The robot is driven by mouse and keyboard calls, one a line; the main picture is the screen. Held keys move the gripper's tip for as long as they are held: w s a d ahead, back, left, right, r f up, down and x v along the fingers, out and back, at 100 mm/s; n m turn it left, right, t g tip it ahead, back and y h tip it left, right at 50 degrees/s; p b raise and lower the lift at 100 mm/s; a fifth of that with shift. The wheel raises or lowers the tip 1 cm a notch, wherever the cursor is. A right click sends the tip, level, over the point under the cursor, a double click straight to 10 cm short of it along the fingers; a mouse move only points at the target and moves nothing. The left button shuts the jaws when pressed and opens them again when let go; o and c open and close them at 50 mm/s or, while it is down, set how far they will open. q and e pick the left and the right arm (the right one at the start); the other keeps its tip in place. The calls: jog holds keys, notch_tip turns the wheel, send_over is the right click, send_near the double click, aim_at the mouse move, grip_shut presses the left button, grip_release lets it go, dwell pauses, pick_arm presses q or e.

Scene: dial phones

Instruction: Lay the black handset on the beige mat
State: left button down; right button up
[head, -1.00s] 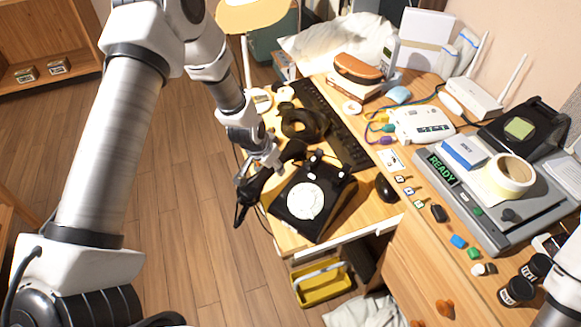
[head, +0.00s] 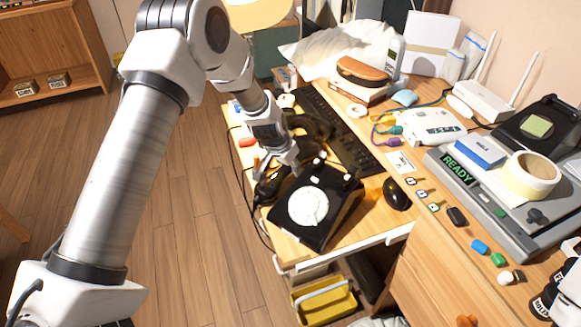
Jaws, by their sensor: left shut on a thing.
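The black handset (head: 269,188) is in my left gripper (head: 277,172), at the left edge of the desk, just left of the phone. My left gripper is shut on it and hides part of it. Whether the handset touches the desk I cannot tell. The black phone base (head: 328,232) with a white round dial (head: 307,206) sits near the desk's front edge, its cradle empty. A dark cord hangs at the desk's left edge. I cannot make out a beige mat. My right gripper is not in view.
A black keyboard (head: 350,150) lies behind the phone, with a dark ring-shaped thing (head: 312,127) beside it. A black mouse (head: 396,194) is to the right. A yellow bin (head: 325,303) stands below the front edge. Small items lie along the desk's left side.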

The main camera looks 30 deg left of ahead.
pick_arm(q)
jog(key=shift+f, duration=0.2)
jog(key=c, duration=0.8)
grip_release()
jog(key=p+v, duration=0.6)
jog(key=v, duration=0.6)
jog(key=shift+w+r, duration=0.15)
jog(key=shift+r, duration=0.1)
